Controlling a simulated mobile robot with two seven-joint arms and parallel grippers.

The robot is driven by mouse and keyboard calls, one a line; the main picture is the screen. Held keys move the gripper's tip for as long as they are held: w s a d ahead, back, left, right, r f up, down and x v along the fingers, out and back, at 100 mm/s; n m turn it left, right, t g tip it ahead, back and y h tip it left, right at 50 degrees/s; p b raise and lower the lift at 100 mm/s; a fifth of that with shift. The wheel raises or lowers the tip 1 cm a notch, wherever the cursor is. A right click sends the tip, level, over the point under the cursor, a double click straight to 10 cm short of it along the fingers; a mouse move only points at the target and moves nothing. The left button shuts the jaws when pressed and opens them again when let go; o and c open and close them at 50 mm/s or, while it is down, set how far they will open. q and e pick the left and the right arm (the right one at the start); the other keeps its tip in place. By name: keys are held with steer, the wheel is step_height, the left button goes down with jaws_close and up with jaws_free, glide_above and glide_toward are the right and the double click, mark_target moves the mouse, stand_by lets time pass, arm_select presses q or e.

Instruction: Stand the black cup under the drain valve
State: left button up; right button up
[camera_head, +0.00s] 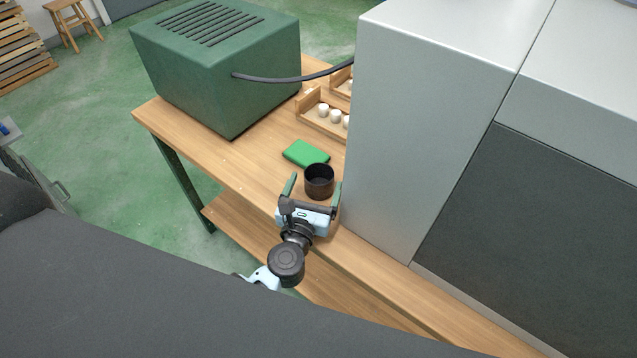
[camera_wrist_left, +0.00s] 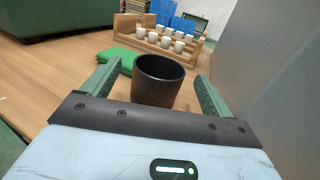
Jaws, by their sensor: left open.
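The black cup (camera_head: 319,181) stands upright on the wooden bench. My left gripper (camera_head: 317,184) is open, its two green fingers on either side of the cup. In the left wrist view, the cup (camera_wrist_left: 158,82) sits between the open fingers (camera_wrist_left: 155,85), with a gap visible on each side. The cup's inside looks dark. I cannot make out a drain valve in either view. My right gripper is not in view.
A green box with a vented top (camera_head: 216,60) stands at the bench's far left, with a dark hose. A green cloth or pad (camera_head: 306,153) lies behind the cup. A wooden rack (camera_head: 322,124) holds several white cups. A large grey cabinet (camera_head: 420,120) rises close on the right.

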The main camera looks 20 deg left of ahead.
mark_target(322, 165)
arm_select(q)
steer(key=shift+w, duration=0.1)
steer(key=w, duration=0.4)
steer(key=shift+a+f, duration=0.1)
steer(key=shift+f, duration=0.1)
steer(key=shift+w, duration=0.55)
steer(key=c, duration=1.2)
steer(key=shift+o, duration=0.2)
